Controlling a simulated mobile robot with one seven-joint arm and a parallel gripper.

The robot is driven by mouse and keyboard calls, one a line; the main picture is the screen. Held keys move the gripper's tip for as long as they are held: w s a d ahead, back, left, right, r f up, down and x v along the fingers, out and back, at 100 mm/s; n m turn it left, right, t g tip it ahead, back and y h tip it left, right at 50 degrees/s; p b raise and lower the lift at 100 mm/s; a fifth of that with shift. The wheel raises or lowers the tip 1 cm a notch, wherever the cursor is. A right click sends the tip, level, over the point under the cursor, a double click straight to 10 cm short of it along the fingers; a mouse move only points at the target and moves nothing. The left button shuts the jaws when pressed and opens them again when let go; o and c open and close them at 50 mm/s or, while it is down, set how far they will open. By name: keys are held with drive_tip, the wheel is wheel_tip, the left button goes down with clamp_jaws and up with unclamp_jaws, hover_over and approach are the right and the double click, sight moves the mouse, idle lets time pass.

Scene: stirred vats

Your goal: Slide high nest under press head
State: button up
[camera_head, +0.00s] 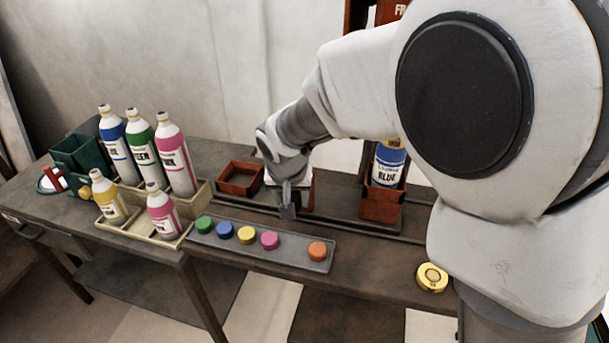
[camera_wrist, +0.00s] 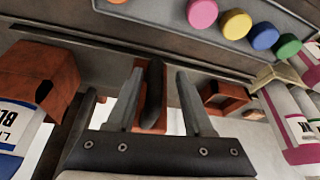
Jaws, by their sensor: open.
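A red-brown nest (camera_head: 381,206) holds an upright blue bottle (camera_head: 388,165) at the right of the rail; both also show at the left of the wrist view. A smaller, empty red-brown nest (camera_head: 240,179) sits farther left on the rail. My gripper (camera_head: 288,211) is over the rail between these two nests. In the wrist view its open fingers (camera_wrist: 160,74) stand either side of a dark upright bar (camera_wrist: 153,98) with a red-brown part behind it. I cannot tell whether they touch it. The red press frame (camera_head: 356,15) shows at the back; its head is hidden by my arm.
A grey tray (camera_head: 205,236) with several coloured caps lies in front of the rail. A bottle crate (camera_head: 143,229) and a dark green container (camera_head: 78,155) stand at the left. A yellow round piece (camera_head: 432,278) lies at the front right.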

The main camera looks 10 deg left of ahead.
drive_tip(key=p+v, duration=0.3)
drive_tip(key=v, duration=1.4)
drive_tip(key=shift+r, duration=0.25)
drive_tip(key=s+d+r+m+p, duration=0.1)
drive_tip(key=s+d+r+p, duration=0.3)
drive_tip(key=d, duration=0.6)
drive_tip(key=s+d+r+p, duration=0.1)
drive_tip(key=d+r+p, duration=0.3)
drive_tip(key=d, duration=0.7)
drive_tip(key=s+d+r+t+p, duration=0.1)
drive_tip(key=s+d+r+p, duration=0.1)
drive_tip(key=s+d, duration=0.4)
drive_tip(key=shift+s+d+m+h, duration=0.35)
drive_tip(key=shift+s+m+h, duration=0.05)
drive_tip(key=shift+s, duration=0.3)
